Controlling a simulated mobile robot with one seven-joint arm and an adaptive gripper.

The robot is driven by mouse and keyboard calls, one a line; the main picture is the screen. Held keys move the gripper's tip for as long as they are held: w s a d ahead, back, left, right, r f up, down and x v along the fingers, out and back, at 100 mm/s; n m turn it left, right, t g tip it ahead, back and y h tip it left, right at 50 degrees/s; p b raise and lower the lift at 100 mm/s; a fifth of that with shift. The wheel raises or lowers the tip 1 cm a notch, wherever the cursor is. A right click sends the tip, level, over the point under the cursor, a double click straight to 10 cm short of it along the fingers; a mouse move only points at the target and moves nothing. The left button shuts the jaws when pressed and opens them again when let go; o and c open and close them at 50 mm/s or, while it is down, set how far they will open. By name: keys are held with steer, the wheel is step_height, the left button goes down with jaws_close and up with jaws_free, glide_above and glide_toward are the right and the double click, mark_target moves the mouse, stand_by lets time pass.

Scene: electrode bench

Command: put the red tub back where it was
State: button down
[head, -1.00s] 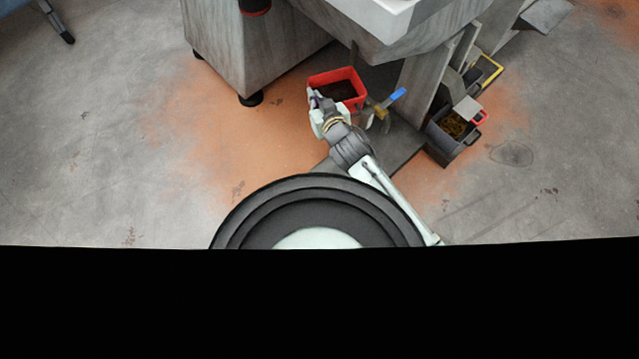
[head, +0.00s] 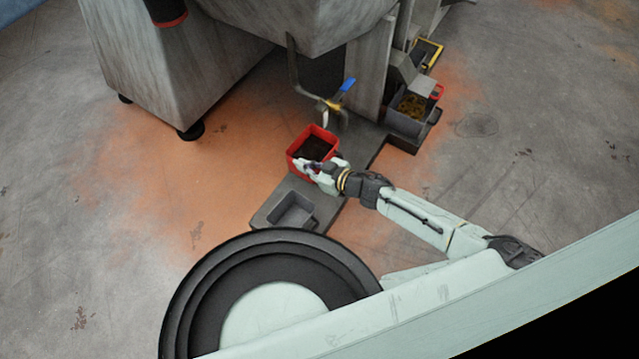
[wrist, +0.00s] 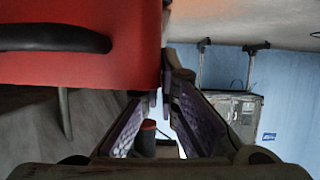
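The red tub (head: 293,150) has dark contents and appears roughly upright in the head view, just this side of the tap. My gripper (head: 306,168) is at its near side, with the fingers at the tub's wall. In the wrist view the tub (wrist: 70,65) fills the upper left and shows a black handle. The fingertips (wrist: 164,85) come together at the tub's edge and look shut on it. The exact contact is partly hidden. I cannot tell how far the tub is above the slab.
An empty grey bin (head: 291,213) sits on the dark slab (head: 333,190) near my base. A blue-handled tap (head: 340,97) hangs beyond the tub. Grey bins (head: 405,124) stand right of a machine panel. A machine leg (head: 190,131) stands left. Orange-stained floor at left is clear.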

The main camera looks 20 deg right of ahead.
steer(key=shift+n, duration=0.3)
steer(key=f+b, duration=0.1)
steer(key=d+f+b, duration=0.1)
steer(key=s+f+b, duration=0.1)
steer(key=f+b, duration=0.1)
steer(key=shift+s+d, duration=0.1)
steer(key=shift+d, duration=0.3)
step_height(320, 180, down, 12)
steer(key=b, duration=0.7)
steer(key=shift+f, duration=0.15)
steer(key=shift+b, duration=0.3)
steer(key=shift+f, duration=0.2)
steer(key=c, duration=2.1)
jaws_free()
